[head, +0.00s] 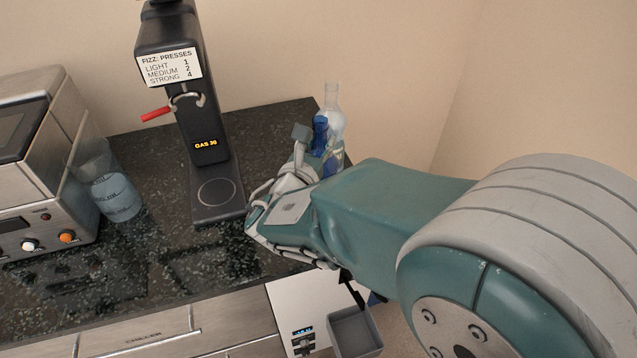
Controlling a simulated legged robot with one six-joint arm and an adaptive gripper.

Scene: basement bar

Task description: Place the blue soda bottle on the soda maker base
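A clear bottle with a blue part (333,115) stands upright near the counter's back right edge in the head view. Its lower part is hidden behind my gripper (314,145). My gripper reaches in from the right, with one grey fingertip just left of the bottle. The other fingertip is not clear, and I cannot tell whether the fingers touch the bottle. The black soda maker (187,90) stands left of the gripper. Its flat base (217,208) has a ring mark and is bare.
A clear container with bluish contents (115,195) stands left of the soda maker, beside a steel appliance (40,160). A red lever (155,114) sticks out leftward from the soda maker. Walls close in behind and right. A small grey bin (354,332) is below the counter's front edge.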

